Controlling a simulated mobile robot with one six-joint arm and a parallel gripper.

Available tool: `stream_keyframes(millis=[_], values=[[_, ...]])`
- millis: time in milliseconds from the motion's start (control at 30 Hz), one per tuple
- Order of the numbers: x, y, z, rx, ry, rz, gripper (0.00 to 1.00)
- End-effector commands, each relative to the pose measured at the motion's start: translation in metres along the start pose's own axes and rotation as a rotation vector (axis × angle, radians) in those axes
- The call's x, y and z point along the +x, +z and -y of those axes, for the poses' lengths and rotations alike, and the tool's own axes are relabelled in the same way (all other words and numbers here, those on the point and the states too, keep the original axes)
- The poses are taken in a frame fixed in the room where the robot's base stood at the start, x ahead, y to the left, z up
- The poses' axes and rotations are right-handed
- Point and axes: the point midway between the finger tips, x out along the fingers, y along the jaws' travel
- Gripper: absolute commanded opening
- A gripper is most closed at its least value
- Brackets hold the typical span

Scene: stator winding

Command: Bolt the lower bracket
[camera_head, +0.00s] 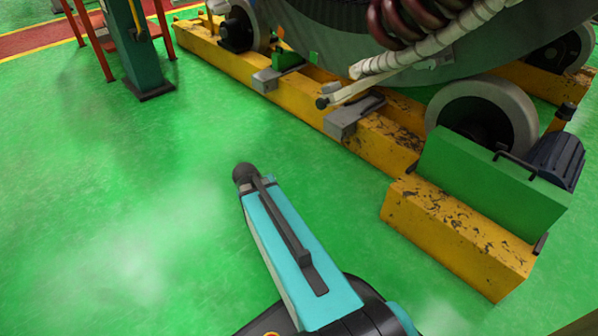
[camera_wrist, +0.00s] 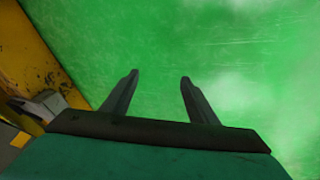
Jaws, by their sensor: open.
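My gripper (camera_wrist: 160,77) shows in the wrist view with its two dark fingers apart and nothing between them. Green floor lies behind the fingers. In the head view a grey bracket-like block (camera_head: 354,117) sits on the yellow beam, beside the big drum. A second grey block (camera_head: 277,79) sits farther back on the same beam. A grey block (camera_wrist: 48,104) also shows at the left edge of the wrist view, apart from the fingers. I cannot tell which is the lower bracket. No loose bolt is clearly visible.
The yellow beam (camera_head: 300,92) runs under the large dark drum (camera_head: 385,50), with grey rollers (camera_head: 515,97) beside it. A green box (camera_head: 485,185) with a handle stands at the right. A green post (camera_head: 139,55) is at the upper left. Open green floor lies left.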

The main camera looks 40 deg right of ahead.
Motion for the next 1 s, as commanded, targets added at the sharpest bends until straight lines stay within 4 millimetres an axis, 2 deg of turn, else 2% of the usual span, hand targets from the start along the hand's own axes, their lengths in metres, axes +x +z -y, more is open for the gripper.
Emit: stream_keyframes(millis=[33, 200, 300, 400, 633, 1000], values=[[-0.006, 0.010, 0.024, -0.030, -0.037, 0.026, 0.53], [-0.027, 0.046, 0.091, -0.118, -0.152, 0.120, 0.53], [-0.045, 0.068, 0.119, -0.165, -0.209, 0.174, 0.53], [-0.060, 0.085, 0.136, -0.198, -0.245, 0.215, 0.53], [-0.093, 0.110, 0.152, -0.246, -0.293, 0.284, 0.53], [-0.139, 0.135, 0.149, -0.280, -0.316, 0.359, 0.53]])
